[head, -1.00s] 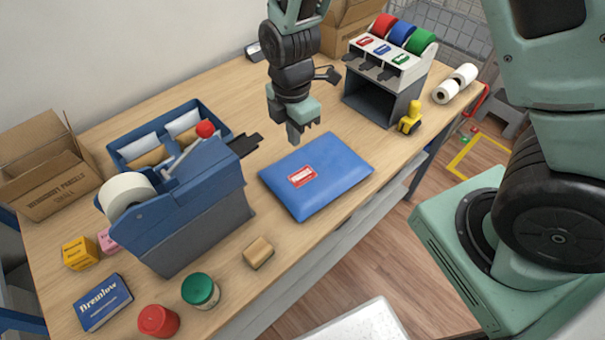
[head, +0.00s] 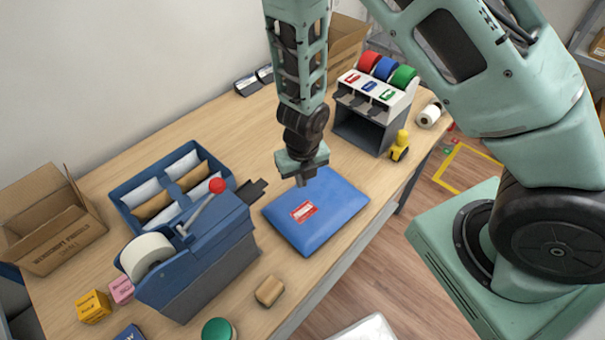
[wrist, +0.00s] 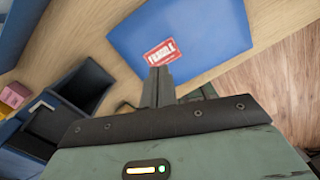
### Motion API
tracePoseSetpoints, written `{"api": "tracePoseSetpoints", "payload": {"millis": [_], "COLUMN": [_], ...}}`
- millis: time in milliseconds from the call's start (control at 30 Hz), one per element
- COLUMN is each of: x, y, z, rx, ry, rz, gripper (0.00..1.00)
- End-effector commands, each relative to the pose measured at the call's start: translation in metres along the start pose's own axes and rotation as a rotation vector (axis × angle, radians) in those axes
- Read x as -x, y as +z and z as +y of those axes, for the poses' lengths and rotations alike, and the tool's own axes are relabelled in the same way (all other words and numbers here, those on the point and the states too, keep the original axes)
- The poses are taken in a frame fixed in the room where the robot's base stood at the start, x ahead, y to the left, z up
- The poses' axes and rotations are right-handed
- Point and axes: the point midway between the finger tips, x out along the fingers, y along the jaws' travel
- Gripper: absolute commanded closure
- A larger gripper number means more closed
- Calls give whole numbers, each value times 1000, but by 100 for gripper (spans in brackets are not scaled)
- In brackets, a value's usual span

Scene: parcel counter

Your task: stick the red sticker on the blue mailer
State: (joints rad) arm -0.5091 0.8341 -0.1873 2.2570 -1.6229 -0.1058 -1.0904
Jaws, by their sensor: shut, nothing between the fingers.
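The blue mailer (head: 335,212) lies flat on the wooden counter, and it also fills the upper middle of the wrist view (wrist: 205,32). A red sticker (head: 304,211) with a white label area lies on its upper face, toward the left side; in the wrist view the sticker (wrist: 162,52) reads "FRAGILE". It looks flat on the mailer. My gripper (head: 301,182) is above the mailer's far left part, pointing down. Its fingers are closed together and empty. In the wrist view the fingertips (wrist: 158,72) appear just below the sticker; I cannot tell if they touch the mailer.
A blue tape dispenser (head: 195,255) with a red-knobbed lever stands left of the mailer. The sticker dispenser (head: 372,110) with red, blue and green rolls stands behind it. A yellow object (head: 400,146) and a tan block (head: 269,291) are nearby.

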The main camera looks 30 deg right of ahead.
Motion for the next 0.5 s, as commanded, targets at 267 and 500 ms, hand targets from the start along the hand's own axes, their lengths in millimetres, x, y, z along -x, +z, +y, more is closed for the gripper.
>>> {"api": "tracePoseSetpoints", "payload": {"millis": [267,500], "x": [-5,-28], "y": [-17,-18], "z": [-1,-1], "rx": [120,118], "ry": [12,12], "rz": [64,63], "gripper": [100,100]}}
